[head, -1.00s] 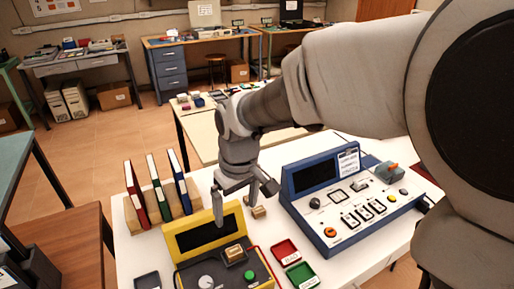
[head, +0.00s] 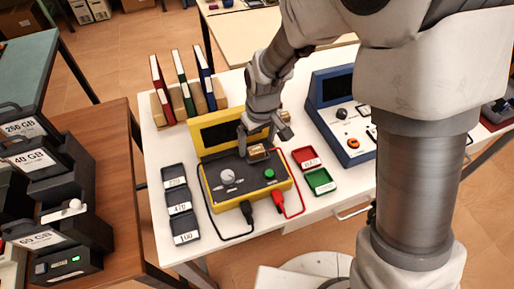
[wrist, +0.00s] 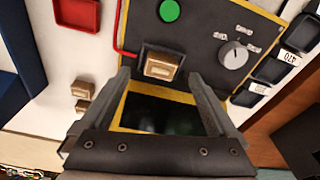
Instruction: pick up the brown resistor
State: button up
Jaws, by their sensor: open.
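A small tan-brown block, which looks like the resistor, sits in a dark socket on the yellow-edged tester (head: 222,195). The block (head: 257,152) also shows in the wrist view (wrist: 160,67), with a pale label on top. Two similar tan blocks (wrist: 82,89) lie on the white table beside the tester; which of them is brown is hard to tell. My gripper (head: 264,139) is open and empty over the tester. In the wrist view, the block appears between and just beyond the two fingertips of my gripper (wrist: 160,78).
Red (head: 306,158) and green (head: 320,181) trays lie right of the tester, and labelled dark trays (head: 179,202) left of it. A blue console (head: 340,110) stands to the right. Binders (head: 182,85) stand in a rack behind. Red and black leads plug into the tester's front.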

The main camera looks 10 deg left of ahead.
notch_tip(320, 180, down, 2)
jog(key=shift+w+a+f, duration=0.1)
jog(key=shift+f, duration=0.15)
jog(key=c, duration=1.5)
jog(key=shift+r, duration=0.15)
jog(key=r, duration=0.4)
jog(key=shift+d+r, duration=0.2)
jog(key=shift+r, duration=0.05)
jog(key=s+d+r, duration=0.1)
jog(key=d+r, duration=0.1)
jog(key=d, duration=0.1)
jog(key=s+d+r, duration=0.2)
jog(key=d, duration=0.1)
jog(key=s+d+r+p, duration=0.1)
jog(key=d+r, duration=0.1)
jog(key=d, duration=0.2)
jog(key=shift+s, duration=0.3)
jog(key=w+d+f+m+p, duration=0.1)
jog(key=w+d+f+m, duration=0.3)
jog(key=w+d+m, duration=0.1)
jog(key=shift+w+d+h, duration=0.3)
jog(key=shift+w+d, duration=0.5)
jog(key=shift+d, duration=0.15)
jog(key=w+d+f+m+p, duration=0.1)
jog(key=w+d+f+m, duration=0.25)
jog(key=d, duration=0.25)
notch_tip(320, 180, up, 5)
jog(key=shift+w+f, duration=0.1)
